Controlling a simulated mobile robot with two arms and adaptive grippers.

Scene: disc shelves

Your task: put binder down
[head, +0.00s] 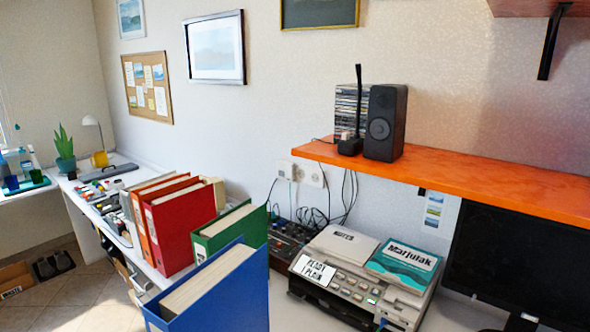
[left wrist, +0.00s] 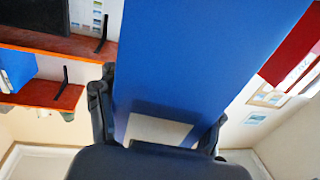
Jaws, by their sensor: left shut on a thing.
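A blue binder (head: 245,298) stands upright, spine side forward, at the bottom middle of the head view; its lower part is cut off by the frame. In the left wrist view the blue binder (left wrist: 200,60) fills the middle, and my left gripper (left wrist: 158,122) is shut on it, one finger on each side. The left gripper does not show in the head view. My right gripper is in neither view.
A green binder (head: 235,228) and a red binder (head: 190,225) stand on the white desk behind the blue one. A printer (head: 350,285) with books on it is to the right. An orange shelf (head: 450,180) with a speaker (head: 385,125) hangs above it.

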